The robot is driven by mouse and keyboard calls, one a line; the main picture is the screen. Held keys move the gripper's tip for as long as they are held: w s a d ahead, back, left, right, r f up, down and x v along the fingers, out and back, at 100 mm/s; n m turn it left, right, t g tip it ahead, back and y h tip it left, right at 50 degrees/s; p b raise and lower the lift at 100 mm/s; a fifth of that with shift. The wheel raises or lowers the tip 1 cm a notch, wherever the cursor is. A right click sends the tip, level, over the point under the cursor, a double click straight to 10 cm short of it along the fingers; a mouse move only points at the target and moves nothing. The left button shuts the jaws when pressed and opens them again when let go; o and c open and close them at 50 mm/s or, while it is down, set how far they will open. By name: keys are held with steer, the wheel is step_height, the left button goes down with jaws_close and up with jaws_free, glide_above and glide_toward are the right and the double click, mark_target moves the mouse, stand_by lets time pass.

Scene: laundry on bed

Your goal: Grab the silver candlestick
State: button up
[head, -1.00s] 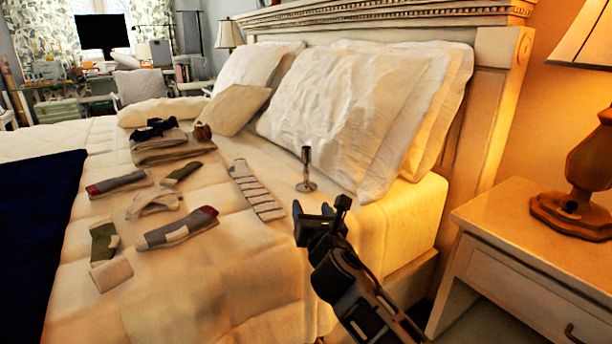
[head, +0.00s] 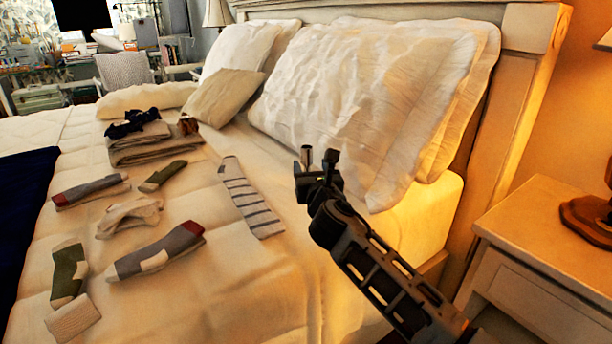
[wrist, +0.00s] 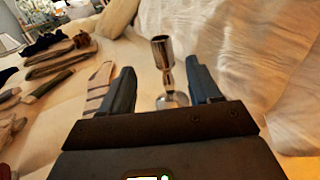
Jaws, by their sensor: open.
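The silver candlestick (wrist: 164,70) stands upright on the bed, and in the wrist view it shows between my two open fingers, a little beyond them. Its round base is partly hidden behind the gripper body. In the head view only the top of the candlestick (head: 306,155) shows, just behind my gripper (head: 318,172), which hides the rest. In the wrist view my gripper (wrist: 163,92) is open, with one dark finger on each side of the candlestick. I see no finger clearly touching it.
A striped sock (head: 249,199) lies to the left of my gripper. Several more socks and folded cloths (head: 150,150) lie farther left. Large white pillows (head: 360,95) stand close behind and right. A nightstand (head: 545,230) is at the right.

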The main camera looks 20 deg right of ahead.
mark_target(308, 156)
steer(key=w+b, duration=0.1)
steer(key=w, duration=0.3)
steer(key=w+d+b, duration=0.1)
steer(key=shift+w+f+b, duration=0.25)
steer(key=shift+w+b, duration=0.1)
steer(key=shift+w, duration=0.05)
steer(key=shift+w+r, duration=0.1)
steer(key=shift+w, duration=0.4)
steer(key=shift+c, duration=0.2)
jaws_close()
